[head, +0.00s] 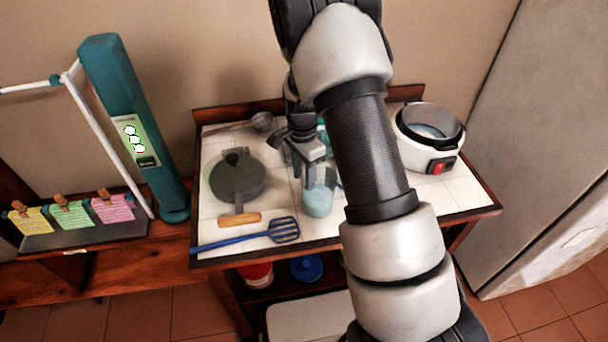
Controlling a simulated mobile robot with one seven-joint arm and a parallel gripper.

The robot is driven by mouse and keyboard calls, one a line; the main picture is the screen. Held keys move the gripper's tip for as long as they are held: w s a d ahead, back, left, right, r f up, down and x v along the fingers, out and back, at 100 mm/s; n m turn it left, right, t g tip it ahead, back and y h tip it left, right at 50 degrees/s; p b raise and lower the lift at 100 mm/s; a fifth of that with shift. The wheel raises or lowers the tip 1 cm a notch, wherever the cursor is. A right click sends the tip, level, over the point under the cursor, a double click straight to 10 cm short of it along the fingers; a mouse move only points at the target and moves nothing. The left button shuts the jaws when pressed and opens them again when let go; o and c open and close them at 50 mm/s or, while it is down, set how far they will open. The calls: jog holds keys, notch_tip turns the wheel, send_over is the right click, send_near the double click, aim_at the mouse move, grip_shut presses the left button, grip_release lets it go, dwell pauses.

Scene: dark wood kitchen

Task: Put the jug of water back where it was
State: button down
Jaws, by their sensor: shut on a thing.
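The jug looks upright. I cannot tell whether its base touches the tiles or hangs just above them. My arm passes close on its right and hides part of the table there.
A grey round pan (238,180) lies left of the jug, with a blue slotted spatula (250,236) in front. A white cooker (430,138) stands back right, a ladle (262,122) at the back. A fridge (545,150) is at the right.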

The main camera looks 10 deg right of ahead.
jog(key=c, duration=1.5)
grip_release()
jog(key=shift+f, duration=0.1)
jog(key=o, duration=0.4)
notch_tip(320, 180, up, 12)
jog(key=shift+w+a+r, duration=0.1)
jog(key=s+r+n+t, duration=0.25)
jog(key=s+r, duration=0.25)
jog(key=r, duration=0.5)
jog(key=s+r+n+t, duration=0.1)
jog(key=s+r+n, duration=0.2)
jog(key=s, duration=0.3)
jog(key=s+d+r+n+t, duration=0.1)
jog(key=s+r+n, duration=0.2)
jog(key=s, duration=0.4)
jog(key=s+d+r+n+t, duration=0.1)
jog(key=s+r+n, duration=0.2)
jog(key=s+n, duration=0.2)
jog(key=shift+s+t, duration=0.25)
jog(key=shift+s, duration=0.8)
